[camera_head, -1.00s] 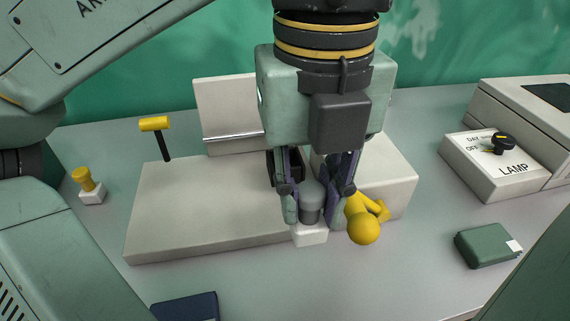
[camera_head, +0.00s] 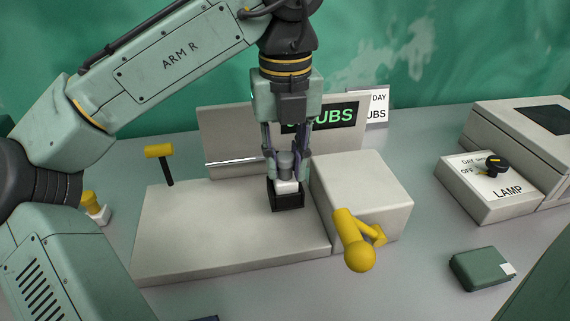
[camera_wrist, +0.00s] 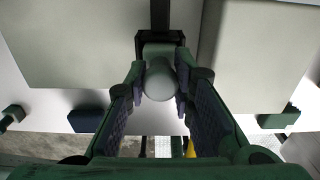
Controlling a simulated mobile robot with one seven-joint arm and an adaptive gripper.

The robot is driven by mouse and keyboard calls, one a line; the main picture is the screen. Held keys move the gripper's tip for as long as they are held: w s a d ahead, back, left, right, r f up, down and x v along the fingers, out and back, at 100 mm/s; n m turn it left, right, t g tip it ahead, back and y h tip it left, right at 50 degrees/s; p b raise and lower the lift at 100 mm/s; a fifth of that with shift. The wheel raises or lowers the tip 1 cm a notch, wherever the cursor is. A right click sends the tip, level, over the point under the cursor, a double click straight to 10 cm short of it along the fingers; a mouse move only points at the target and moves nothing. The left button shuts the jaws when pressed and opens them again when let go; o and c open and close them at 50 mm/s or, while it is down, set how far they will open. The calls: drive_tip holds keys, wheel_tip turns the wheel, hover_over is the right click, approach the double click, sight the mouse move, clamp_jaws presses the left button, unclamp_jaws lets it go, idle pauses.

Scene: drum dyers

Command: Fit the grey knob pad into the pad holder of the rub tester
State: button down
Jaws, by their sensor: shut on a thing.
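I cannot tell whether the block is inside or just above. In the wrist view the knob (camera_wrist: 160,82) is between the fingers, and the holder (camera_wrist: 172,37) frames the block beyond it.
A yellow crank (camera_head: 358,252) sticks out at the tester's front right, and a yellow-topped lever (camera_head: 160,151) stands at its left. A yellow knob pad (camera_head: 93,203) is at the far left. The lamp box (camera_head: 490,190) and a green case (camera_head: 482,268) are at right.

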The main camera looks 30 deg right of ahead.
sight(285, 155)
drive_tip(key=shift+f, duration=0.75)
drive_tip(key=shift+f, duration=0.1)
drive_tip(key=c, duration=1.4)
unclamp_jaws()
wheel_tip(285, 155, up, 12)
drive_tip(key=shift+r+p, duration=0.15)
drive_tip(key=shift+p, duration=0.65)
